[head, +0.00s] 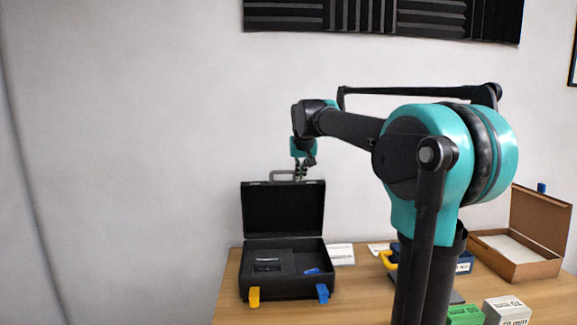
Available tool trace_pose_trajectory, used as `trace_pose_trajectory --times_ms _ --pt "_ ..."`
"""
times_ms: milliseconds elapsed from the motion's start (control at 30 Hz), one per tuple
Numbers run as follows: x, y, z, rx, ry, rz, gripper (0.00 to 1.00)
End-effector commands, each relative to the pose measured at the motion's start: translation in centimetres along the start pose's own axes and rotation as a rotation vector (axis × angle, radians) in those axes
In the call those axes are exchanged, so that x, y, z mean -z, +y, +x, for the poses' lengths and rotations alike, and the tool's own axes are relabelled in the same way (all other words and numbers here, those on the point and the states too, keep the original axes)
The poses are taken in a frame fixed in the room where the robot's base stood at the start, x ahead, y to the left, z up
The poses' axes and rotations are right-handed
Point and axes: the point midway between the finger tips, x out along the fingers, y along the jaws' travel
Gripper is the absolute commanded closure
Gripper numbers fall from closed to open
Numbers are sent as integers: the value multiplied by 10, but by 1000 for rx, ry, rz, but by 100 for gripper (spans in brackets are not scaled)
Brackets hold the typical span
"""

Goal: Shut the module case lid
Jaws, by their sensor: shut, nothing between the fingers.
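The black module case (290,284) stands on the left part of the wooden table, its front facing me. Its lid (283,208) is open and stands about upright at the back of the case. A yellow latch (254,297) and a blue latch (322,292) hang at the front edge. Inside are a dark module and a small blue piece. My gripper (300,176) is shut and empty, small in view, at the lid's top edge near the grey handle (283,175). I cannot tell whether it touches the lid.
An open brown box (515,262) stands at the right. A blue case (462,265) is partly hidden behind my arm. A green block (465,315) and a white box (507,311) are at the front right. White cards (341,254) lie behind. The wall is close behind the table.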

Motion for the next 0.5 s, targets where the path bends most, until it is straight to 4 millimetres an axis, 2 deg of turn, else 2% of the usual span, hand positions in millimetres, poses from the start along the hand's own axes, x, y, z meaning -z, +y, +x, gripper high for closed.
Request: trace_pose_trajectory --times_ms 33,100,200,333,500 --pt "23 -8 -11 2 12 -4 100" --pt "49 -17 -25 6 29 -2 100" --pt "76 -27 -41 9 47 -2 100" --pt "95 -34 -54 12 63 -1 100" --pt "102 -37 -53 12 68 0 100"
